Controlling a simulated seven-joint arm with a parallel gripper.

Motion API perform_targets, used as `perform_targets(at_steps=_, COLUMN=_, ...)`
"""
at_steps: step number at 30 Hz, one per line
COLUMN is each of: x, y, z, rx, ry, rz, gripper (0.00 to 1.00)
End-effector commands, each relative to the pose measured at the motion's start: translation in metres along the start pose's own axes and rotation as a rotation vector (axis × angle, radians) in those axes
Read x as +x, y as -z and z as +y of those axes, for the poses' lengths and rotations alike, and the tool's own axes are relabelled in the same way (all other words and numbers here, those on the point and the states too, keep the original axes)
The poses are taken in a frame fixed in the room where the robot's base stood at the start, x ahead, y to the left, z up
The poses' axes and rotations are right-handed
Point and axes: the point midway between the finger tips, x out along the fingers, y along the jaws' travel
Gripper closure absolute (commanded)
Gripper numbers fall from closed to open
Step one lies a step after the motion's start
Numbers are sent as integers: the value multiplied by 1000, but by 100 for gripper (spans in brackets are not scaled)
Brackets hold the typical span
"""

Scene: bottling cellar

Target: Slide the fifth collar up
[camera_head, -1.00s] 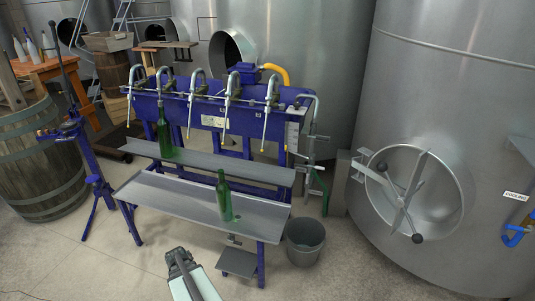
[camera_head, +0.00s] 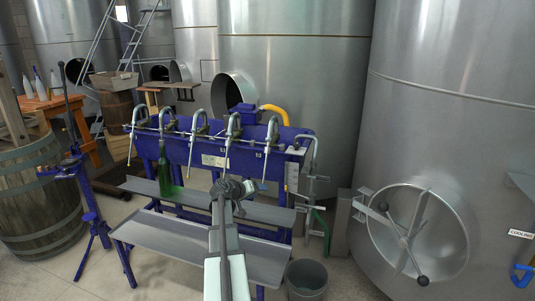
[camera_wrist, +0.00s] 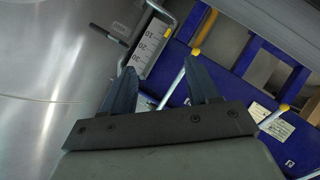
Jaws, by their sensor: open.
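The filling machine (camera_head: 180,148) is a blue bench with a row of curved metal spouts. Its fifth spout (camera_head: 268,150), at the right end, has a pale tube hanging down. Its collar is too small to make out. My gripper (camera_head: 252,186) is in front of and below this spout, a little to its left in the head view. In the wrist view my gripper (camera_wrist: 163,76) has its two dark fingers apart, with nothing gripped. A pale tube with a yellow tip (camera_wrist: 195,52) shows beyond and between the fingers; I cannot tell which spout it belongs to.
A green bottle (camera_head: 165,172) stands below the second spout. A level scale (camera_head: 292,176) and metal pipework (camera_head: 312,180) stand just right of the fifth spout. The front shelf (camera_head: 150,235) lies below my arm. A bucket (camera_head: 306,280) and a tank (camera_head: 450,110) are to the right.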

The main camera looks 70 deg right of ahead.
Motion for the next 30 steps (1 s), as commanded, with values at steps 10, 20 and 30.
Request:
perform_targets(at_steps=10, x=-4, y=104, z=30, rx=279, ry=-149, rz=422, gripper=40)
perform_targets(at_steps=20, x=-10, y=119, z=24, rx=592, ry=-27, rz=520, gripper=40)
perform_targets(at_steps=30, x=12, y=132, z=27, rx=637, ry=-17, rz=519, gripper=40)
